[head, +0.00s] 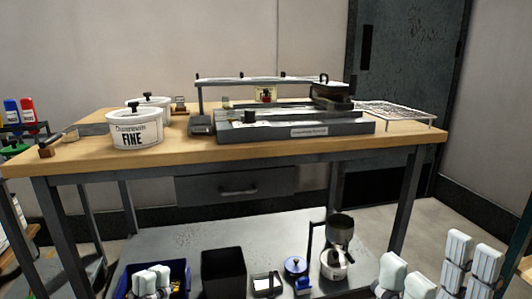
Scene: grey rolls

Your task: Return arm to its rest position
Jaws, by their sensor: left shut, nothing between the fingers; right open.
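My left gripper (152,281) is at the bottom left of the head view, in front of a blue bin. Its pale finger pads are close together, and it is shut and empty. My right gripper (438,270) is at the bottom right, with its pale fingers spread apart. It is open, and nothing shows between its fingers. Both grippers appear low in the picture, below the workbench top. The arm links behind them are mostly out of view.
A wooden workbench (290,152) spans the view, holding a white "FINE" tub (134,132), grey equipment (235,131) and a wire rack (397,112). Its lower shelf (190,234) holds a blue bin (180,270), black bin (223,270) and grinder-like device (340,230). Floor shows at right.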

